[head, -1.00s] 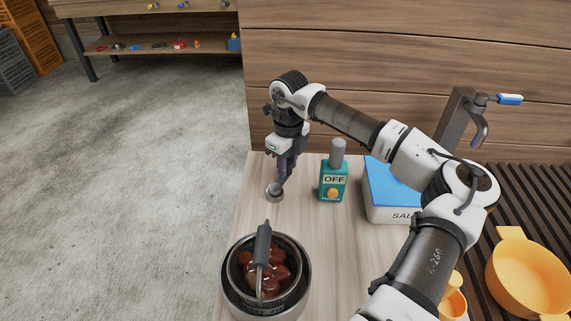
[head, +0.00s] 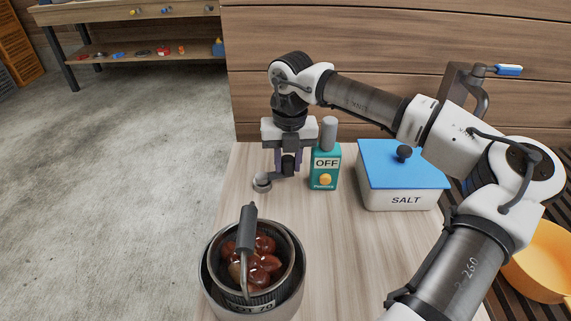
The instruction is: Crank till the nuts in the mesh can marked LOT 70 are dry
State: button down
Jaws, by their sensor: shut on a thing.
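The mesh can marked LOT 70 (head: 262,301) sits inside a pale round tub (head: 212,285) at the table's front left. Glossy brown nuts (head: 262,262) lie in it. A grey crank handle (head: 246,228) stands over the can, slightly tilted, with nothing touching it. My gripper (head: 288,170) is farther back, beyond the can, pointing down. It is shut on a small black part, apparently the handle of a small grey metal cup (head: 262,183) beside the left finger. The join between them is partly hidden.
A teal bottle marked OFF (head: 326,177) stands close to the right of my gripper. A white SALT box (head: 406,200) with a blue lid is farther right. A yellow pan (head: 543,262) lies at the right. Bare tabletop lies between can and box.

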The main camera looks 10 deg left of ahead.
jog(key=shift+s+d+m+b, duration=0.15)
jog(key=shift+s+m+b, duration=0.35)
jog(key=shift+m, duration=0.3)
jog(key=c, duration=1.1)
grip_release()
notch_tip(320, 180, up, 14)
jog(key=shift+d, duration=0.2)
